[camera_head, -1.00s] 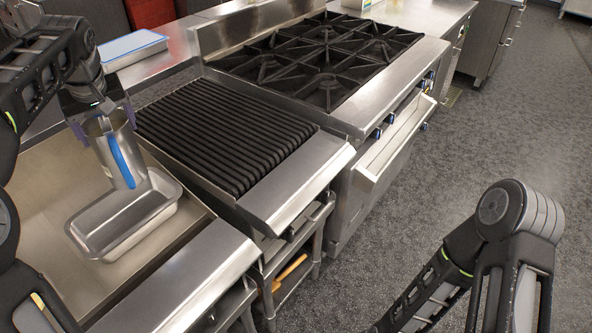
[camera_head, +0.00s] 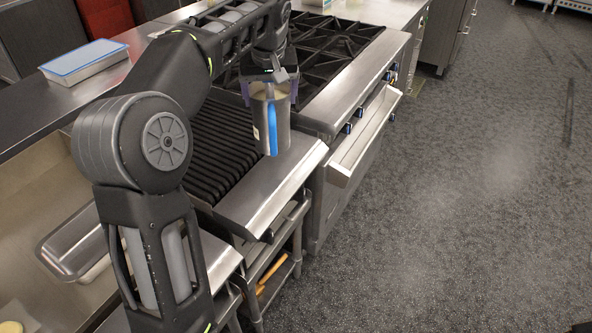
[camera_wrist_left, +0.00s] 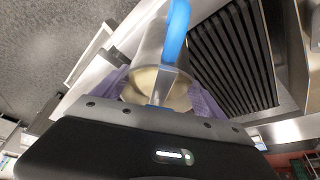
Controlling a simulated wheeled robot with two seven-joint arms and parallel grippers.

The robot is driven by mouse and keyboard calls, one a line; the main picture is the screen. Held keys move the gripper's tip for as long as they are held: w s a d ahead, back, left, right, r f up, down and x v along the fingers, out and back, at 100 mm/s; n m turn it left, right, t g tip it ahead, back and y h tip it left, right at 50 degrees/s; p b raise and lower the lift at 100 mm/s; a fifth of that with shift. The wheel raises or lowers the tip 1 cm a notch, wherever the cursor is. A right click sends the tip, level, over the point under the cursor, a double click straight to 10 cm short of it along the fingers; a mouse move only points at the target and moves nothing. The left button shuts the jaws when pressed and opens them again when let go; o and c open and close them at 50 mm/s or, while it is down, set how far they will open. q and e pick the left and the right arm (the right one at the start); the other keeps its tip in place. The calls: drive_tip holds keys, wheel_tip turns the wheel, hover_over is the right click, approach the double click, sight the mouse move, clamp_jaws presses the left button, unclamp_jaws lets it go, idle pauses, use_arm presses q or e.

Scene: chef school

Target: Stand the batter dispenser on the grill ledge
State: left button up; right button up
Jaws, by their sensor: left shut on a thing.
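The batter dispenser (camera_head: 264,128) is a metal cup with a blue handle and pale batter inside. It is upright in the head view, at the back of the steel grill ledge (camera_head: 262,190), beside the right end of the black grate. I cannot tell whether its base touches the ledge. My left gripper (camera_head: 270,92) is shut on the dispenser near its rim. In the left wrist view the dispenser (camera_wrist_left: 152,52) sits between the purple fingers of the gripper (camera_wrist_left: 160,92), with pale batter at its mouth. My right gripper is out of view.
The ribbed grill (camera_head: 213,145) lies left of the dispenser and the burner range (camera_head: 335,50) behind it. A metal tray (camera_head: 72,240) sits in the basin at left, partly hidden by my left arm. A blue-lidded container (camera_head: 84,62) stands on the back counter.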

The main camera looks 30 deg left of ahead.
sight(264, 115)
use_arm(q)
drive_tip(key=shift+w+d+r, duration=0.1)
drive_tip(key=shift+r, duration=0.05)
drive_tip(key=shift+s+a+r+m+t+h+b, duration=0.15)
drive_tip(key=shift+s+a+r+m+h+b, duration=0.15)
drive_tip(key=shift+s+m, duration=0.3)
drive_tip(key=shift+s+a+r+m+t+h+b, duration=0.15)
drive_tip(key=shift+s+r+m, duration=0.25)
drive_tip(key=shift+m, duration=0.4)
drive_tip(key=shift+f, duration=3.2)
